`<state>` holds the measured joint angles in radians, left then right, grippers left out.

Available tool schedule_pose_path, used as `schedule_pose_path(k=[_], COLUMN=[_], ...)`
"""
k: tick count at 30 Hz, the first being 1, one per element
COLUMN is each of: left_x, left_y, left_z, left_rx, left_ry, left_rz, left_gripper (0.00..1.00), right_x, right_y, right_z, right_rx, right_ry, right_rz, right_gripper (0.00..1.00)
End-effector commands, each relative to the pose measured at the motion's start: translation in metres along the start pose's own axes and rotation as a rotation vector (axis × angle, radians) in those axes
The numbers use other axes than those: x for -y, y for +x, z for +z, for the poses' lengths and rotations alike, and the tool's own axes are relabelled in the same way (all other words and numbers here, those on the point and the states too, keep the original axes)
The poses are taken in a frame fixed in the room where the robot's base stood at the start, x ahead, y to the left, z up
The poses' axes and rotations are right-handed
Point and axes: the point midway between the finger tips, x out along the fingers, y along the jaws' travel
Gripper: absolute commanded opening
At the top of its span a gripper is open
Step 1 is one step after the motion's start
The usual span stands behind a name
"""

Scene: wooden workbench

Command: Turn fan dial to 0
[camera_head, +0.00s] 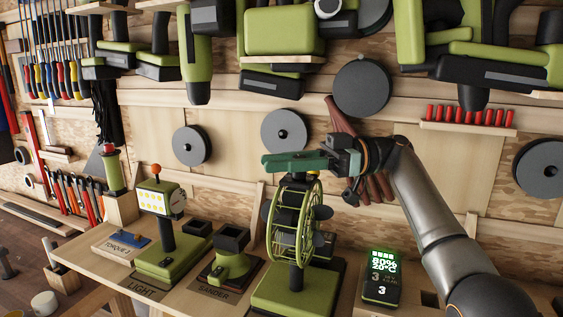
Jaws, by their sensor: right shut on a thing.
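The green desk fan (284,222) stands on a square green base (285,298) on the bench, its round cage seen at an angle. My right gripper (278,162), with teal fingers, reaches in from the right and lies across the top of the fan. It is shut on the fan's dial at the top; the fingers cover the dial, so its setting cannot be read. My left gripper is out of view.
A charger-like unit (381,278) right of the fan displays 80%, 20°C and 3. A work light (160,197) and a sander holder (231,258) stand to the left. Green power tools (284,32) and grey discs (361,88) hang on the wall behind.

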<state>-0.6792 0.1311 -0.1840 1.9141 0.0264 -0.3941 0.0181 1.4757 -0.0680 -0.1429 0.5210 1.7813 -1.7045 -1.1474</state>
Motion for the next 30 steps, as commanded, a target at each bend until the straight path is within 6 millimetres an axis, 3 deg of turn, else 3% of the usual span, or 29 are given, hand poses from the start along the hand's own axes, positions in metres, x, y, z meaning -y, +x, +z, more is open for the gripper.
schedule_pose_path(k=[5,6,14,30], left_x=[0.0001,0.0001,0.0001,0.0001], left_y=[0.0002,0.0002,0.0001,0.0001], left_z=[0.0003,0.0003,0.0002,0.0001], left_rx=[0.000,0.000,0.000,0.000], left_ry=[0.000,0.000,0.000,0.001], left_rz=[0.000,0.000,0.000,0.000], left_gripper=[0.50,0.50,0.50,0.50], right_x=[0.0001,0.0000,-0.0001,-0.0003], right_y=[0.0016,0.0016,0.0008,0.0000], right_z=[0.0046,0.0047,0.0026,0.0013], right_rx=[0.008,0.008,0.004,0.002], right_ry=[0.007,0.007,0.004,0.002], right_rz=[-0.004,-0.004,-0.001,0.004], right_gripper=[0.00,0.30,0.58,0.58])
